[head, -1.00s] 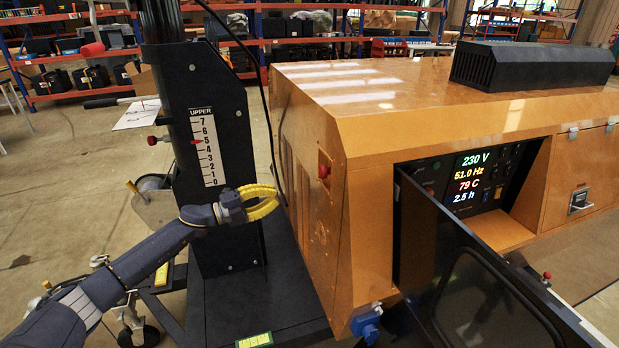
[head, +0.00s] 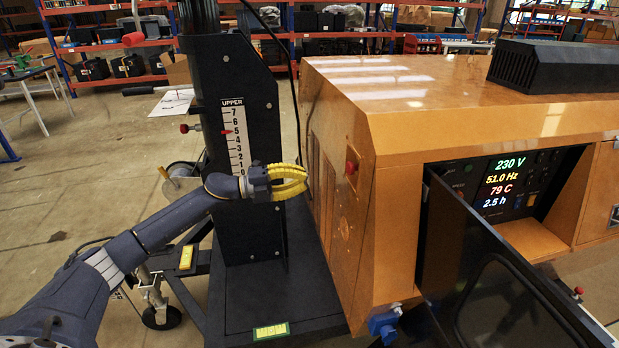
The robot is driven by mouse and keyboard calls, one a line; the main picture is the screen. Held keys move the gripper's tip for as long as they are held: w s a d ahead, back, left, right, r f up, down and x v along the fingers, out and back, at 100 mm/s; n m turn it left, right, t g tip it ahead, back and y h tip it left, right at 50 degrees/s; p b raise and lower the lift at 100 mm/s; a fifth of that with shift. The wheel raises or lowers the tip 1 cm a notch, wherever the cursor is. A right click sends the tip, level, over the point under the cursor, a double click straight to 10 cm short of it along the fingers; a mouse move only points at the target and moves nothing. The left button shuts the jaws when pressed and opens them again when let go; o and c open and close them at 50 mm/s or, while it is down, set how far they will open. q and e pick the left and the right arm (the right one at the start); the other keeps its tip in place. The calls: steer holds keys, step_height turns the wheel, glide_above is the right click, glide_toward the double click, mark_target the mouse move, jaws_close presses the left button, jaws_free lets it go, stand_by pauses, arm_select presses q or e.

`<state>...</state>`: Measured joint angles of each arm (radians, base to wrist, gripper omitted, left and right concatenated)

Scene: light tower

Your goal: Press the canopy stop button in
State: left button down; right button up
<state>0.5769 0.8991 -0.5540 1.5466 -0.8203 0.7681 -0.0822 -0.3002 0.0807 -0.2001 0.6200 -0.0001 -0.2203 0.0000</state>
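The canopy stop button (head: 351,167) is a small red knob on the near-left end face of the orange canopy (head: 390,140). It stands out from the panel and nothing covers it. My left gripper (head: 304,180), with yellow fingers, is left of the button and slightly lower in the picture, apart from it. Its fingers curve together at the tips and hold nothing. It is in front of the black mast's right edge. My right gripper is out of view.
The black mast (head: 262,215) with an UPPER scale (head: 236,135) stands left of the canopy, above a dark base plate. A dark open door (head: 480,270) juts out before the lit display panel (head: 505,183).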

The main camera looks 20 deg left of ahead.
mark_target(349, 172)
arm_select(q)
steer(key=x, duration=1.2)
steer(key=shift+d, duration=0.1)
steer(key=shift+x, duration=0.95)
steer(key=v, duration=1.4)
